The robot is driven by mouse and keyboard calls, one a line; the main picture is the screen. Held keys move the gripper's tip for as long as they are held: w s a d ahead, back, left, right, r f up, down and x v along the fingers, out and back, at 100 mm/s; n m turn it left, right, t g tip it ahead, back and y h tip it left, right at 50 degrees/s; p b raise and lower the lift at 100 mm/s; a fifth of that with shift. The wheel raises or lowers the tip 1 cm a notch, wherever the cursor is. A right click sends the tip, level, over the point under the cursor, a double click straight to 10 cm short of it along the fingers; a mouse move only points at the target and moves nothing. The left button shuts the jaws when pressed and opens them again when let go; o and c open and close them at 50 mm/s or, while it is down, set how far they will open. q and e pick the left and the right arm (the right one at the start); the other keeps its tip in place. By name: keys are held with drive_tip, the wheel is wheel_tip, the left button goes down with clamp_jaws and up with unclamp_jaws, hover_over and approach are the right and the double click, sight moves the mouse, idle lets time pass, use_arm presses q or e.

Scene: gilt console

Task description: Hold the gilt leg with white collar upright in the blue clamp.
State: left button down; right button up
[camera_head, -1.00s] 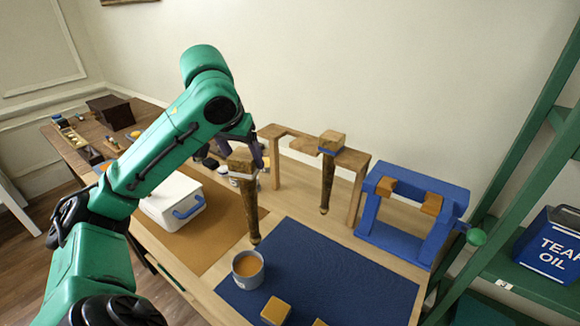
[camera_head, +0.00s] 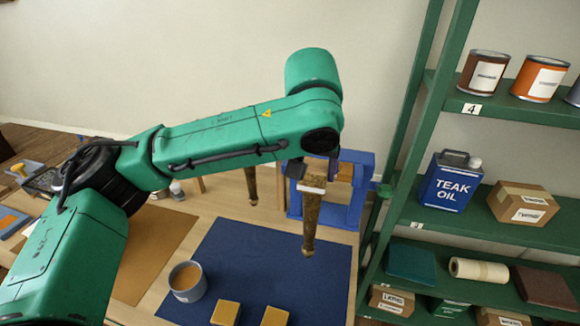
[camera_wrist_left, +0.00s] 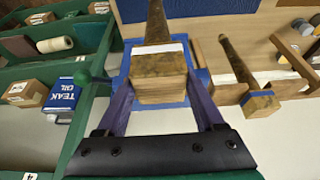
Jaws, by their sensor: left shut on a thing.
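The gilt leg with white collar (camera_head: 310,222) hangs upright with its narrow foot down, above or near the blue mat's right part. My left gripper (camera_wrist_left: 158,92) is shut on the leg's square wooden block, which also shows in the left wrist view (camera_wrist_left: 158,68) just beyond the white collar. In the head view my arm hides most of the fingers. The blue clamp (camera_head: 357,180) stands behind the leg, partly hidden by it and my arm. The leg looks in front of the clamp, outside its jaws. My right gripper is out of view.
Another gilt leg, with a blue collar (camera_wrist_left: 261,96), stands in a wooden rack beside the clamp. Green shelves (camera_head: 440,215) with a teak oil can (camera_head: 449,188) rise close at right.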

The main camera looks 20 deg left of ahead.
use_arm(q)
drive_tip(key=w, duration=1.1)
drive_tip(key=shift+f, duration=0.2)
drive_tip(key=shift+s+a, duration=0.1)
idle(1.3)
